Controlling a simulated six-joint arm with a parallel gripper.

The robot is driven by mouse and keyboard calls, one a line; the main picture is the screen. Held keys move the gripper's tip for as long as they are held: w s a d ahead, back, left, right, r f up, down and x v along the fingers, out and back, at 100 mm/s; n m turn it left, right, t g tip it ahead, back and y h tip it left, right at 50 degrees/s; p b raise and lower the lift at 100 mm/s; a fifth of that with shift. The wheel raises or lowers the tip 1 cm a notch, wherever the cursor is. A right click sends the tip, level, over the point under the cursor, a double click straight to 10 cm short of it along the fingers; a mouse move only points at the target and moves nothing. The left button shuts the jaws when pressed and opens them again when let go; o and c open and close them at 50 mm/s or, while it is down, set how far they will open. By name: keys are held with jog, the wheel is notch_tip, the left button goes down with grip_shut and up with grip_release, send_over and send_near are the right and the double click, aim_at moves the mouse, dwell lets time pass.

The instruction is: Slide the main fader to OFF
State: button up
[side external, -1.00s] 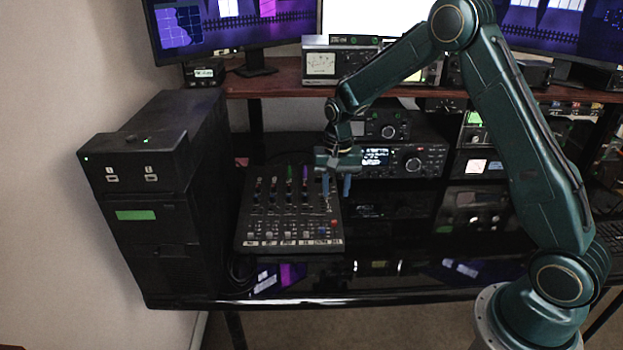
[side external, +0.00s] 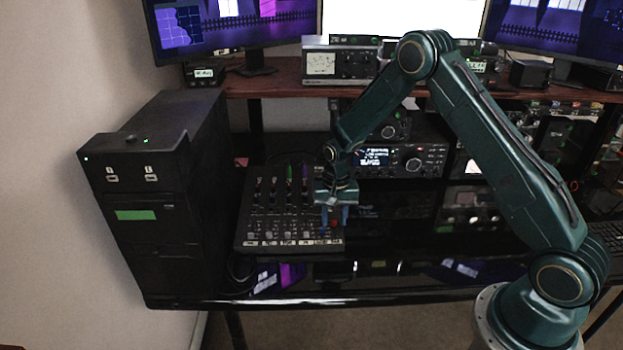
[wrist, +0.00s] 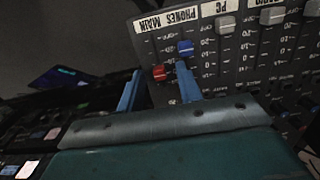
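The black mixer (side external: 246,232) lies on the desk, with a row of faders and white labels along its front edge. In the wrist view the main fader's red cap (wrist: 159,72) is below the MAIN label (wrist: 148,22), which appears upside down. The blue cap (wrist: 186,47) of the PHONES fader is beside it. My gripper (side external: 334,217) is over the mixer's front right corner. In the wrist view my gripper (wrist: 158,69) is open, one blue finger on either side of the red cap. Whether either finger touches the cap cannot be told. The scale beside it is too small to read.
White fader caps (wrist: 226,24) stand further along the mixer. A black tower case (side external: 155,210) stands left of it, and radio equipment (side external: 400,160) stands behind and to the right. The glossy desk edge (side external: 380,297) in front is clear.

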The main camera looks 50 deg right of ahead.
aim_at(335, 239)
grip_shut()
jog(key=shift+s+a+f, duration=0.15)
jog(key=shift+s+a, duration=0.65)
jog(key=shift+s+a+f, duration=0.1)
jog(key=shift+s+a, duration=0.65)
grip_release()
jog(key=shift+r, duration=0.15)
notch_tip(335, 239, up, 14)
jog(key=shift+f, duration=0.2)
